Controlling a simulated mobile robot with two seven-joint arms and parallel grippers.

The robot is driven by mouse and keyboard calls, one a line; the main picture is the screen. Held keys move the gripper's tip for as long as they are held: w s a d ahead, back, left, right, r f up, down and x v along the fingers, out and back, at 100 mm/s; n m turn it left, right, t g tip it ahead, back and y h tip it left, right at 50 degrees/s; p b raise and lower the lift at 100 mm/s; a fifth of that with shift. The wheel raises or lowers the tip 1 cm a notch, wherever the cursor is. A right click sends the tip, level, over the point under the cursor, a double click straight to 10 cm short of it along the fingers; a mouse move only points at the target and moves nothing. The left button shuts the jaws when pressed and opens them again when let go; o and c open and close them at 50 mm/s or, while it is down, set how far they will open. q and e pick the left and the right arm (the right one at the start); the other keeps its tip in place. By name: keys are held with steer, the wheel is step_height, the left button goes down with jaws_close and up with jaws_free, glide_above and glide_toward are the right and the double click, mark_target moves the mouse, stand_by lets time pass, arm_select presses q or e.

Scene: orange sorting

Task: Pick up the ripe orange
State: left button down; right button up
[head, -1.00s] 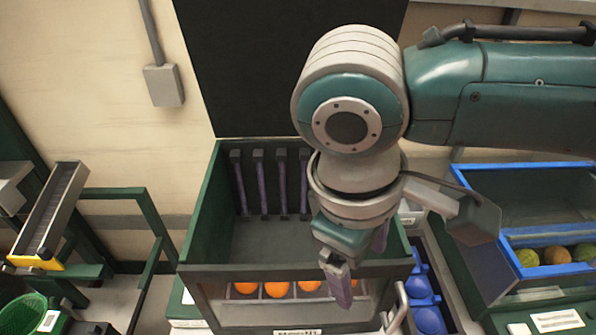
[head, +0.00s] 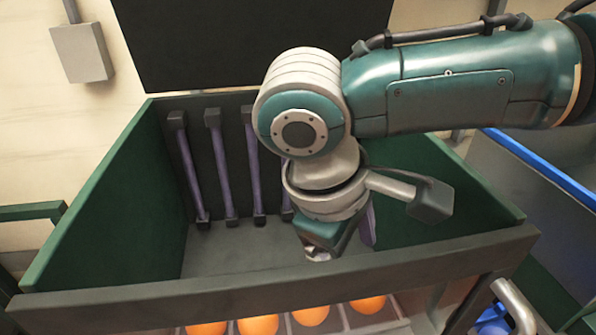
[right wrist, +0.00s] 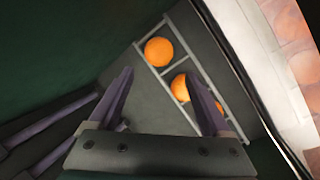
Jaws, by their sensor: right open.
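Several oranges (head: 310,316) sit in a row of compartments along the front of the green bin (head: 85,225), cut by the bottom edge of the head view. My right gripper (head: 325,252) is inside the bin, behind its front rail, with its fingertips mostly hidden. In the right wrist view my right gripper (right wrist: 159,75) is open, with nothing between its purple fingers. One orange (right wrist: 158,52) lies in a compartment beyond the fingertips. A second orange (right wrist: 179,88) is beside the right finger and partly covered by it. My left gripper is not in view.
The dark front rail (head: 180,300) crosses between my gripper and the oranges in the head view. Purple bars (head: 222,165) stand on the bin's back wall. A blue-edged bin (head: 540,160) is at the right. The bin floor (head: 235,255) is bare at the left.

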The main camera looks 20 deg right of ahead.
steer(key=x, duration=0.5)
steer(key=shift+b, duration=0.3)
steer(key=b+x, duration=0.1)
steer(key=x, duration=0.4)
steer(key=shift+s+d, duration=0.1)
steer(key=shift+d, duration=0.05)
steer(key=c, duration=1.2)
